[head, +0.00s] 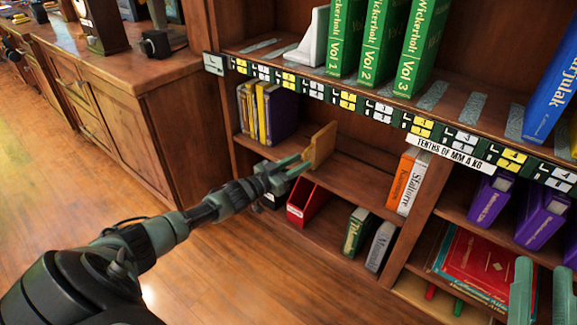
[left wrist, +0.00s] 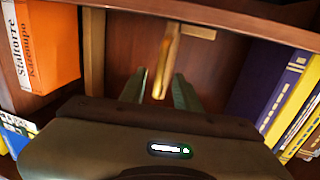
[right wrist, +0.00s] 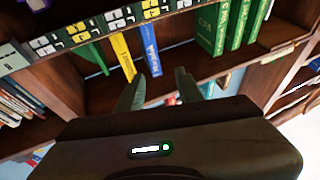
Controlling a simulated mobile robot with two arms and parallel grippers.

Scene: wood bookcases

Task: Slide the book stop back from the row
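A light wooden book stop (head: 321,145) stands upright on the middle shelf (head: 350,183), to the right of a row of yellow and purple books (head: 268,112), with a gap between. My left gripper (head: 297,166) is at the stop's front edge. In the left wrist view the stop's upright panel (left wrist: 170,55) shows nearly edge-on between the open fingers (left wrist: 158,90), with space on both sides; the row's purple book (left wrist: 275,82) is at the right. My right gripper (head: 542,290) is open and empty at the lower right; its fingers also show in the right wrist view (right wrist: 158,90).
An orange and white book pair (head: 405,182) stands at the shelf's right end. A white stop (head: 312,40) and green books (head: 380,40) stand on the shelf above. A red holder (head: 305,204) sits below. The shelf right of the wooden stop is clear up to the orange book.

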